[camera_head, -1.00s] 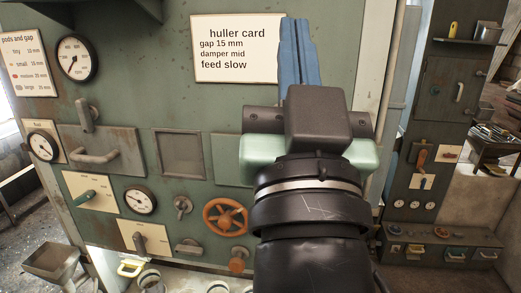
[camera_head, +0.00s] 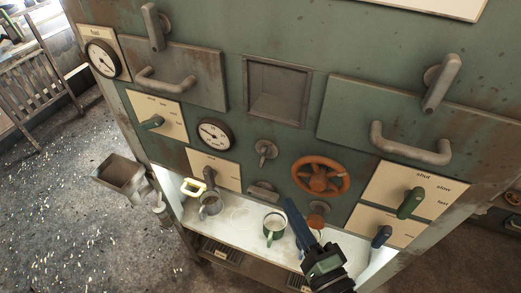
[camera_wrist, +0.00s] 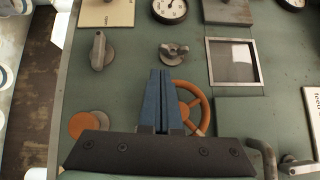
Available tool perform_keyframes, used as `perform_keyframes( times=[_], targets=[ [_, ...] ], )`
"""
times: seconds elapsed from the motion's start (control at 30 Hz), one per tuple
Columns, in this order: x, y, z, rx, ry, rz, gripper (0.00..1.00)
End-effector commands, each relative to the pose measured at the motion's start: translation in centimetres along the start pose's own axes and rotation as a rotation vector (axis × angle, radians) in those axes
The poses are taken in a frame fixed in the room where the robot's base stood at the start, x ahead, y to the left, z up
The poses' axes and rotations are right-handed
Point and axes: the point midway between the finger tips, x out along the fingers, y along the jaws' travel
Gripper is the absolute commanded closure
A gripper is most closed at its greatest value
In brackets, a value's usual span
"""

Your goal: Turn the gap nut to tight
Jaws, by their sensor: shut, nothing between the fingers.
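A small grey wing nut (camera_head: 265,150) is on the green machine panel, between the round gauge and the orange handwheel. It looks like the gap nut; I can read no label or mark beside it. In the wrist view the wing nut (camera_wrist: 173,53) is just beyond my fingertips, its wings lying roughly across the picture. My gripper (camera_head: 290,203) has its blue fingers shut and empty, below and right of the nut in the head view. In the wrist view the closed gripper (camera_wrist: 160,72) points toward the nut, apparently without touching it.
The orange handwheel (camera_head: 320,177) is partly behind my fingers in the wrist view. A grey handle (camera_head: 262,190) and orange knob (camera_head: 316,215) are close by. A green mug (camera_head: 274,226) and grey mug (camera_head: 210,205) stand on the white shelf below.

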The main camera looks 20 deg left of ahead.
Motion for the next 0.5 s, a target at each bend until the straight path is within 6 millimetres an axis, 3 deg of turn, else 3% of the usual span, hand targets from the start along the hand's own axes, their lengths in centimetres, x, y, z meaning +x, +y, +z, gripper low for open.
perform_keyframes(
  times=[0.17, 0.5],
  targets=[
    [1.6, -0.3, 0.0, 0.0, -0.002, -0.002, 1.0],
    [7.7, -0.4, 0.1, -0.001, -0.003, -0.001, 1.0]
  ],
)
